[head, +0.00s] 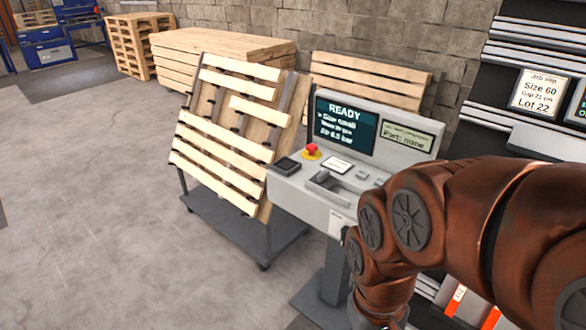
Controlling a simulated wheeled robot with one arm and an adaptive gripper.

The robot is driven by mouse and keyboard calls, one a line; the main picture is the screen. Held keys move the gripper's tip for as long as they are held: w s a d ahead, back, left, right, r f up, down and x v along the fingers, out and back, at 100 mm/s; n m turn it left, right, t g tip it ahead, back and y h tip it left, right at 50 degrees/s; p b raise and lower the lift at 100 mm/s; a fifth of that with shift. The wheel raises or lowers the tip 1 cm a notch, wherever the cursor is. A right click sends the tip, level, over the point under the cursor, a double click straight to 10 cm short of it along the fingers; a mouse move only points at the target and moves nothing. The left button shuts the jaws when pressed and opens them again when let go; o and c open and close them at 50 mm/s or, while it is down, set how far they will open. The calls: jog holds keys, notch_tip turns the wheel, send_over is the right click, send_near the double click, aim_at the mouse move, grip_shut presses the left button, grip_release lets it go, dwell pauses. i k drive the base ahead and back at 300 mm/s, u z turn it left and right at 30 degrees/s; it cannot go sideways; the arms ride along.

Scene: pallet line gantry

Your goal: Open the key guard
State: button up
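The grey control console (310,205) stands on a post in the middle of the head view. On its sloped top are a dark square-framed piece (286,166), a red mushroom button (311,152) on a yellow base, a white label plate (338,163) and a grey raised piece with a dark recess (327,185). I cannot tell for certain which of these is the key guard, or whether it is open. My brown arm covers the console's right front part. My gripper does not show.
The console's screen (345,127) reads READY, with a part-name display (407,136) beside it. A slatted pallet (225,135) leans on a dark cart (235,228) left of the console. A rack (500,110) with job slips stands right. The floor at left is clear.

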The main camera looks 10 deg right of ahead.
aim_at(324, 178)
jog(key=u, duration=0.65)
jog(key=i, duration=1.4)
jog(key=z, duration=0.6)
